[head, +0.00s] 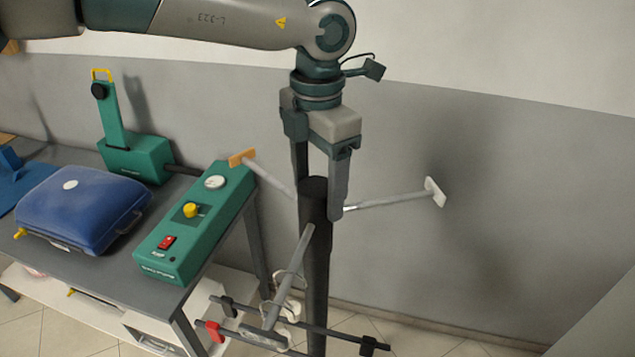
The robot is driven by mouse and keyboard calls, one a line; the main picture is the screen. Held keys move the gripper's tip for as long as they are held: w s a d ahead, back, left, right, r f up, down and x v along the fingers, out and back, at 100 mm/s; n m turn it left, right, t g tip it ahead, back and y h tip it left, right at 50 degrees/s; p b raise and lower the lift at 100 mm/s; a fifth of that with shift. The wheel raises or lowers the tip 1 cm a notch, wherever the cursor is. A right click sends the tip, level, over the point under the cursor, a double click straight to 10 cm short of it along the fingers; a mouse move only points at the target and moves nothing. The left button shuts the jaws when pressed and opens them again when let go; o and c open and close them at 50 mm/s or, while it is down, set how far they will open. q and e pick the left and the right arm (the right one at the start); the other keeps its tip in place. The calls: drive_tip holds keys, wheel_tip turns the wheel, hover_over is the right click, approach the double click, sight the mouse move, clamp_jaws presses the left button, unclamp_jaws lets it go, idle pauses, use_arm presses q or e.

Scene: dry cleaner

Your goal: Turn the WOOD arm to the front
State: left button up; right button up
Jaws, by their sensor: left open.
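A dark upright post (315,270) carries several thin arms. The arm with the tan, wood-coloured end plate (241,158) points to the left and back, its tip near the green control box. Another arm with a pale end plate (435,192) points right. A third arm with a grey end plate (265,336) points toward the front. My left gripper (318,204) points down at the post's top, its fingers apart with the post top showing between them. I cannot tell whether they touch it. The fingers partly hide where the arms join the post. My right gripper is not in view.
A grey table (85,262) at left holds a green control box (196,225), a blue padded case (82,208) and a green machine (132,150). Pale hangers (282,308) show near the front arm. Dark base legs (345,338) spread low. The right side is open floor and wall.

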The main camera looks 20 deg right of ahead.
use_arm(q)
drive_tip(key=shift+f, duration=0.6)
drive_tip(key=shift+c, duration=0.4)
drive_tip(key=c, duration=1.4)
